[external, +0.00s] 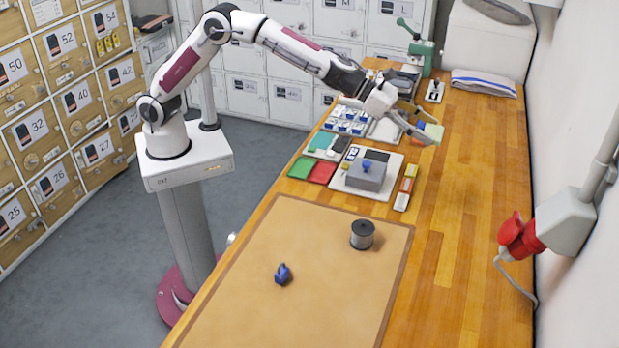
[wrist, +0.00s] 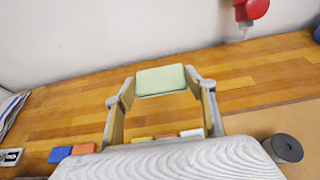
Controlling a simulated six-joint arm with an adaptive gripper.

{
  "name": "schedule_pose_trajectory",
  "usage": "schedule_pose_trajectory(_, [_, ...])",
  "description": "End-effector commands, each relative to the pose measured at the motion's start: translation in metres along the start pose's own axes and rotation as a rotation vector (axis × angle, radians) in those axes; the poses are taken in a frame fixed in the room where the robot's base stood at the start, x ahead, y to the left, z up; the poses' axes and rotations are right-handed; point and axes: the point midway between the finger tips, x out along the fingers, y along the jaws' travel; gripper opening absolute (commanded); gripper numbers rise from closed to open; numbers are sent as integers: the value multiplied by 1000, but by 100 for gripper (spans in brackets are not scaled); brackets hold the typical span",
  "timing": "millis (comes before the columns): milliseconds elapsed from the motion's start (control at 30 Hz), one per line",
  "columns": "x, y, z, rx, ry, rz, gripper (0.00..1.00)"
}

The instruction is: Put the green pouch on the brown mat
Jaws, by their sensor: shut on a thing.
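The pale green pouch (external: 434,131) is between the fingertips of my gripper (external: 422,130), over the wooden bench beyond the mat. In the wrist view the pouch (wrist: 161,80) spans the gap between both fingertips of my gripper (wrist: 161,84), which is shut on it. It looks raised off the bench, but its exact height is hard to tell. The large brown mat (external: 330,285) with a darker border lies on the near part of the bench, well away from the pouch. Its corner (wrist: 265,122) shows at the right in the wrist view.
A grey spool (external: 362,235) and a small blue object (external: 283,274) stand on the mat, with bare mat around them. A tray with a grey box (external: 366,171) and several coloured items sit beyond it. A red wall socket plug (external: 518,236) juts from the right wall.

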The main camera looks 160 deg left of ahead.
Motion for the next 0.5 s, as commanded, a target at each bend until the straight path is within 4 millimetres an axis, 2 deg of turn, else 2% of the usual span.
schedule_pose_trajectory(33, [1, -18, 1, 3, 0, -4, 34])
schedule_pose_trajectory(500, [-5, -154, -1, 4, 3, -4, 34])
